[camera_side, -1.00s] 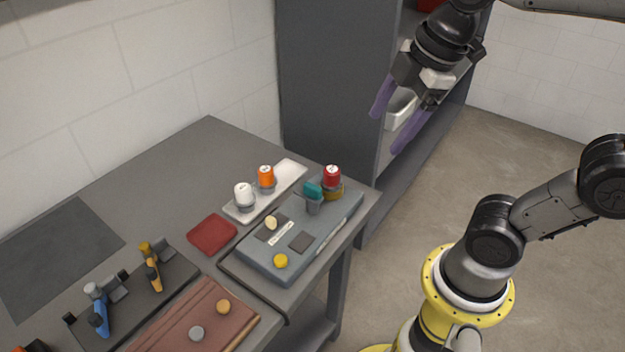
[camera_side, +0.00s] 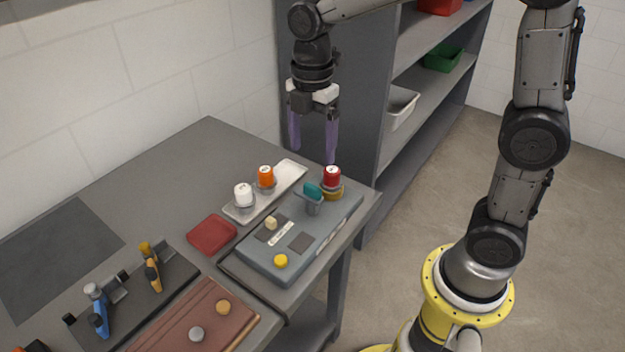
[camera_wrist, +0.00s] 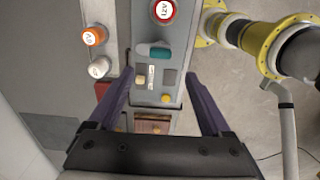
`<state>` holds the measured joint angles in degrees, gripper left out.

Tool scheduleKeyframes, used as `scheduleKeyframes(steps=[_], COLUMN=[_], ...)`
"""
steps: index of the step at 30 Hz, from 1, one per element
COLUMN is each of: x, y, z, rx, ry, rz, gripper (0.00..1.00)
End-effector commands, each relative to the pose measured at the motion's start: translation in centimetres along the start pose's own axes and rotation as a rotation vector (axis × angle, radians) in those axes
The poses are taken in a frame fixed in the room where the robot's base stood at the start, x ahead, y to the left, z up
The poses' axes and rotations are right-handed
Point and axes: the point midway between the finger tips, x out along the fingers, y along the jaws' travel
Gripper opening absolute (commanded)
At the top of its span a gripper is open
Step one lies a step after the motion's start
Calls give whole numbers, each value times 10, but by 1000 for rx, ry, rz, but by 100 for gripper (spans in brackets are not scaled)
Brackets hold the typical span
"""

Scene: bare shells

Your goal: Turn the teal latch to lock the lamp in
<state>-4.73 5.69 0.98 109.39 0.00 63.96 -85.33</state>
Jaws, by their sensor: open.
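The teal latch (camera_side: 313,191) stands on a grey post on the blue-grey panel box (camera_side: 288,262); it also shows in the wrist view (camera_wrist: 155,51). The red-topped lamp (camera_side: 332,177) sits in a brass-coloured socket at the box's far end, beside the latch. In the wrist view the red lamp (camera_wrist: 163,10) is partly cut off at the top edge. My gripper (camera_side: 313,156) is open and empty, pointing down above the far end of the table, clear of the lamp and latch. Its two purple fingers also frame the wrist view (camera_wrist: 157,92).
A white tray (camera_side: 285,181) holds an orange lamp (camera_side: 265,177) and a white lamp (camera_side: 244,195) left of the box. A yellow button (camera_side: 280,261) and a cream knob (camera_side: 271,223) stand on the box. A red pad (camera_side: 212,234) and tools lie nearer. A grey cabinet stands behind.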

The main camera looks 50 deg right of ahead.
Motion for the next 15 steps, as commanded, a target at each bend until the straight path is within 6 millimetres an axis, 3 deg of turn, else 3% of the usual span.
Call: scheduleKeyframes(steps=[9, 15], x=[62, 85], y=[-2, -1], z=[0, 0], rx=[1, 1], ry=[0, 0], rz=[-6, -2], gripper=[82, 82])
